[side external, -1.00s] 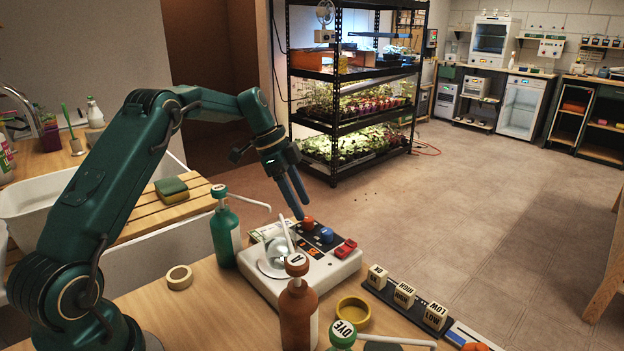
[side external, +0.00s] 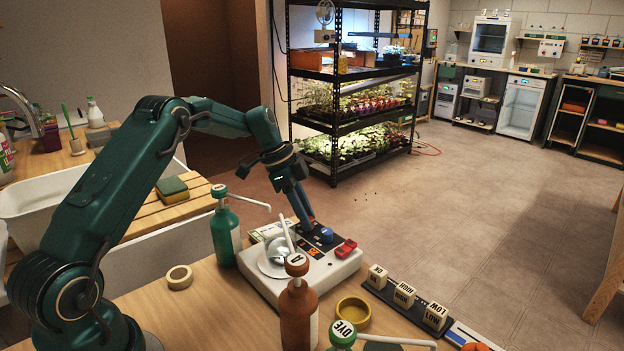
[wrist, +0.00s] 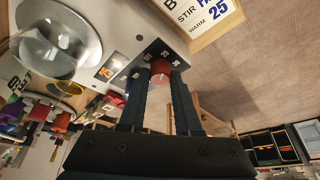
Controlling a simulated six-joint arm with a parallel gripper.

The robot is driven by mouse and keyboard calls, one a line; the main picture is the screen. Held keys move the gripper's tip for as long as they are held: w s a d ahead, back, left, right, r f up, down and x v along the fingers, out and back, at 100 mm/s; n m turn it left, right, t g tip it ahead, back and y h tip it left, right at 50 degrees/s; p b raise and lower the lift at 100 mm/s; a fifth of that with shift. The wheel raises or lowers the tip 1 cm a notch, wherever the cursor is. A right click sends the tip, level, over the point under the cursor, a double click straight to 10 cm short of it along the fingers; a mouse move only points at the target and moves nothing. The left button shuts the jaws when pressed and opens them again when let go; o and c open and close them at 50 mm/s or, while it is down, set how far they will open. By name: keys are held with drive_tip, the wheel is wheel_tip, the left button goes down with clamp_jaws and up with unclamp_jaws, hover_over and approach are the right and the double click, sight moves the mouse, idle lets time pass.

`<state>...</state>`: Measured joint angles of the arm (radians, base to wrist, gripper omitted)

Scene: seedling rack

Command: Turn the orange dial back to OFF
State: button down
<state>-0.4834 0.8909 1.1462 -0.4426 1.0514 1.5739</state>
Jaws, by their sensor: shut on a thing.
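The orange dial (wrist: 160,68) sits on the dark panel of the white stirrer unit (side external: 337,268). My gripper (side external: 308,227) is down at the panel from above, and its blue fingers cover the dial in the side view. In the wrist view my gripper (wrist: 163,75) has its two fingers closed around the dial, one on each side. The dial's pointer and its exact setting are too small or hidden to read. A blue knob (side external: 326,235) and a red switch (side external: 345,248) are beside it on the same panel.
A glass vessel with a white stick stands on the unit's round plate (side external: 268,266). A green bottle (side external: 225,238) stands at its left and a brown bottle (side external: 298,318) in front. Labelled cubes (side external: 404,296) sit in a rail at the right.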

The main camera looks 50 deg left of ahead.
drive_tip(key=shift+n, duration=0.3)
drive_tip(key=shift+d+n+t+y, duration=0.1)
drive_tip(key=shift+n+t+y, duration=0.3)
drive_tip(key=shift+n, duration=0.8)
drive_tip(key=shift+d+n+t+y, duration=0.15)
drive_tip(key=shift+n+y, duration=0.35)
drive_tip(key=shift+n, duration=0.7)
drive_tip(key=shift+a, duration=0.1)
drive_tip(key=c, duration=0.6)
unclamp_jaws()
drive_tip(key=shift+v, duration=2.6)
drive_tip(key=shift+s, duration=0.1)
